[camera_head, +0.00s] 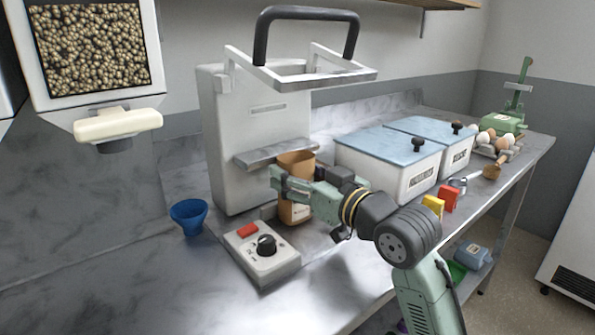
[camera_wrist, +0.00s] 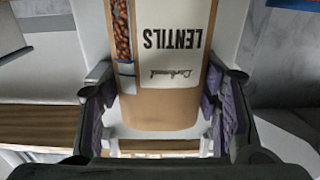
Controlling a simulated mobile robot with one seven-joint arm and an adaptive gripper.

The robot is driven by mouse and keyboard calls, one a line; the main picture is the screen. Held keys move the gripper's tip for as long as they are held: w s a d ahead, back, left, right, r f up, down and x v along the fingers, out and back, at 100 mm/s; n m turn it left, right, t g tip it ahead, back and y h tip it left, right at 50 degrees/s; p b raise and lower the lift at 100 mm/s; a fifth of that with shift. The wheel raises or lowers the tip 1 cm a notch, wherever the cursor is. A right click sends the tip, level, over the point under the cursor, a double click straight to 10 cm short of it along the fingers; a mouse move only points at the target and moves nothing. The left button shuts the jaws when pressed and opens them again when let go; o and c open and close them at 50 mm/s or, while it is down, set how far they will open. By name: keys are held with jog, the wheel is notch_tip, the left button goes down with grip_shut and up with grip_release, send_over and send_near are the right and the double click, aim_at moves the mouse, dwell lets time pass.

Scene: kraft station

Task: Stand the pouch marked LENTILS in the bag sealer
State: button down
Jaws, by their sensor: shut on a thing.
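The brown pouch (camera_head: 295,212) stands upright at the front of the bag sealer (camera_head: 230,130), its top close to the sealer's grey ledge (camera_head: 275,152). In the wrist view the pouch (camera_wrist: 172,85) shows the word LENTILS upside down and a clear window with brown lentils. My gripper (camera_head: 291,187) is shut on the pouch around its middle, with a purple-padded finger on each side in the wrist view (camera_wrist: 163,115). The pouch's bottom is partly hidden in the head view, and I cannot tell whether it touches the surface beneath.
A control box (camera_head: 262,252) with a red switch and black knob sits in front of the sealer. A blue funnel cup (camera_head: 188,216) stands left. Two lidded white bins (camera_head: 388,165) stand right, with yellow and red blocks (camera_head: 448,197) nearby. The counter's left front is clear.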

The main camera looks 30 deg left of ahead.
jog(key=shift+f, duration=0.15)
jog(key=c, duration=0.6)
grip_release()
jog(key=shift+o, duration=0.2)
jog(key=shift+r, duration=0.2)
jog(key=b+v, duration=0.2)
jog(key=v, duration=1)
jog(key=shift+d, duration=0.1)
